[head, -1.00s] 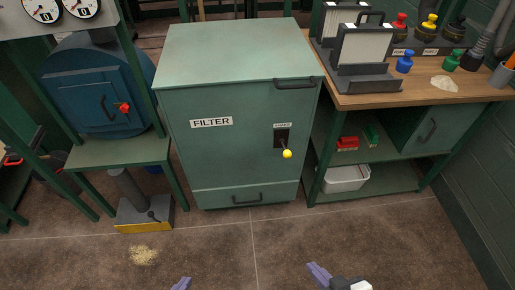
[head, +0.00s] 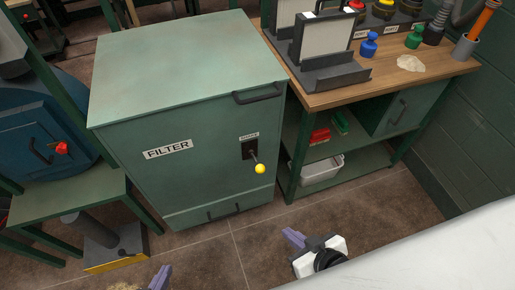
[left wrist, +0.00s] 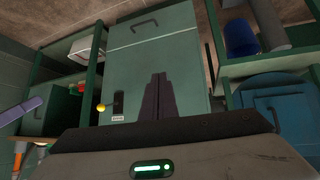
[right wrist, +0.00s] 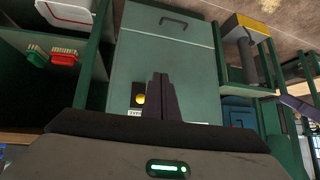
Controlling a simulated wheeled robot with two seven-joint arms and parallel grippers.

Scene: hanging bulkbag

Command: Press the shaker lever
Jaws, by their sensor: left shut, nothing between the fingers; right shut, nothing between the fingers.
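The shaker lever (head: 256,160) has a yellow ball knob and sits in a black slot plate on the front of the green filter cabinet (head: 190,190). It points downward and out from the panel. Its yellow knob also shows in the left wrist view (left wrist: 101,108) and in the right wrist view (right wrist: 140,99). My left gripper (head: 161,278) is at the bottom edge, low in front of the cabinet, shut and empty. My right gripper (head: 292,238) is below and right of the lever, shut and empty. Both grippers are apart from the lever.
A workbench (head: 420,78) with jars, a filter holder (head: 325,60) and a powder pile stands right of the cabinet. A white bin (head: 322,170) is on its lower shelf. A blue round vessel (head: 40,140) is at left. Floor in front is clear.

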